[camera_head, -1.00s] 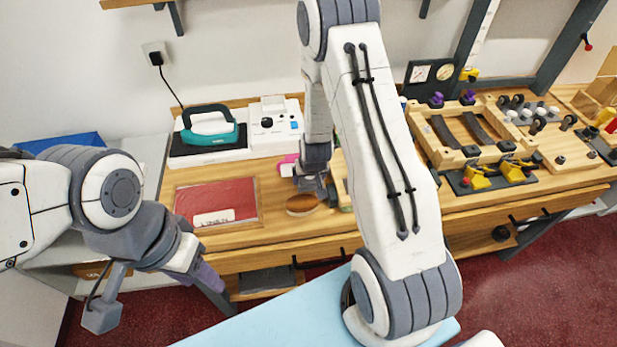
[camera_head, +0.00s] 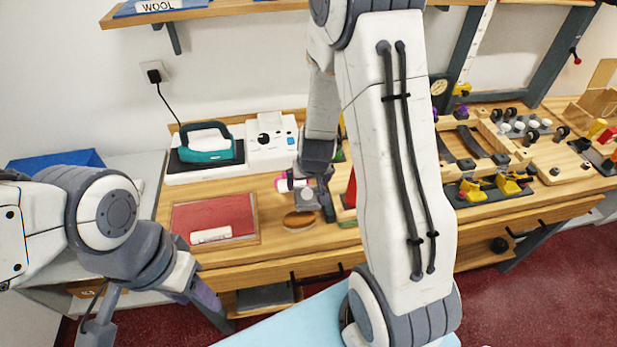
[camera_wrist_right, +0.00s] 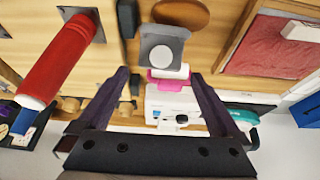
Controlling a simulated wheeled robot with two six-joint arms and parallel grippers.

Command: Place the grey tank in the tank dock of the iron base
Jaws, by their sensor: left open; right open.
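The grey tank (camera_wrist_right: 160,44) is a small grey box with a white round cap. It lies on the wooden counter ahead of my right gripper (camera_wrist_right: 160,74), whose two dark fingers are open and empty. In the head view the tank (camera_head: 305,198) is partly hidden by my right wrist. The iron base (camera_head: 205,170) is white, with a teal iron (camera_head: 207,143) on its dark plate and a black knob and blue button on its right part. The tank dock cannot be made out. My left gripper (camera_head: 200,294) is open, low at the left, away from the counter.
A pink-and-white item (camera_wrist_right: 168,79) is beside the tank. A brown round disc (camera_wrist_right: 181,12) and a red pad in a wooden frame (camera_head: 214,216) lie on the counter. A red cylinder (camera_wrist_right: 60,60) stands near the right gripper. Wooden fixtures (camera_head: 485,150) fill the right side.

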